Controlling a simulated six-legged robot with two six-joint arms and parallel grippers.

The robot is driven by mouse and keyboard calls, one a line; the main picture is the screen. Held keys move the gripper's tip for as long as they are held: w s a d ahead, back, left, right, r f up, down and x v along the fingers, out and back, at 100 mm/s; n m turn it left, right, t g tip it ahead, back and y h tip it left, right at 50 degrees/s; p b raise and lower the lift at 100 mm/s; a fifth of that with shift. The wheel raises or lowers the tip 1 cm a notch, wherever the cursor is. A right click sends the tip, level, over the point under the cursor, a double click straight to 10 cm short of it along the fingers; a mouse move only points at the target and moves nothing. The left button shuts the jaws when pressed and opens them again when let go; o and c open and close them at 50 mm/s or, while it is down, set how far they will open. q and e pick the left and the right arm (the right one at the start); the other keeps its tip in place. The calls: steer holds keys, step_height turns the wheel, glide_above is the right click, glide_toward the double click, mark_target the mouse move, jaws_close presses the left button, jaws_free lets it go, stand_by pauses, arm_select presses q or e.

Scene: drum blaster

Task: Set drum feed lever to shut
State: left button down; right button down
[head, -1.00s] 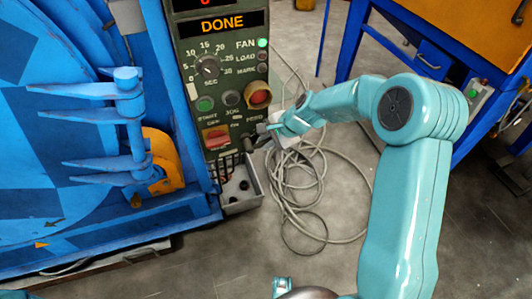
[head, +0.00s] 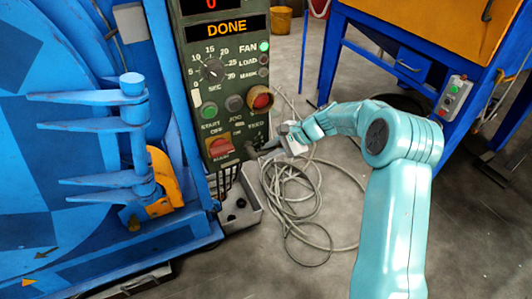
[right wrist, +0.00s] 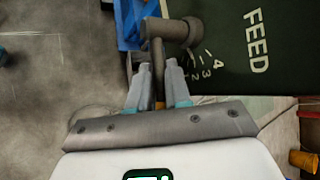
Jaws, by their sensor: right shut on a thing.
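The drum feed lever (head: 268,147) sticks out to the right from the lower right edge of the green control panel (head: 215,125). In the right wrist view the lever's rod (right wrist: 158,62) runs from a round grey pivot beside white scale numbers and the word FEED. My right gripper (head: 281,139) is at the outer part of the lever. In the wrist view its two grey fingers (right wrist: 158,88) stand on either side of the rod, shut on it. The scale is partly covered by the pivot, so the exact setting cannot be read. My left gripper is out of view.
The panel's display (head: 227,27) reads DONE. A big blue machine (head: 60,150) stands left of the panel. Loose grey cable (head: 290,195) lies on the floor below my right gripper. A blue and orange cabinet (head: 415,65) stands at the right.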

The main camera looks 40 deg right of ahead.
steer(key=shift+w+d+f+y, duration=0.1)
steer(key=shift+d+y, duration=0.1)
steer(key=shift+y, duration=0.1)
steer(key=shift+d+f+m+t+y+b, duration=0.1)
steer(key=shift+f+m+t+y+b, duration=0.3)
steer(key=shift+y, duration=0.3)
steer(key=shift+w+a+f+m+t+y+b, duration=0.1)
steer(key=shift+a+f+m+t+y+b, duration=0.35)
steer(key=shift+y, duration=0.5)
steer(key=shift+a+f+m+t+y+b, duration=0.1)
steer(key=shift+f+m+t+y, duration=0.25)
steer(key=shift+f+t+y, duration=0.45)
steer(key=shift+w+a+f+m+t+y+b, duration=0.1)
steer(key=shift+a+f+m+t+y+b, duration=0.25)
steer(key=shift+y, duration=0.7)
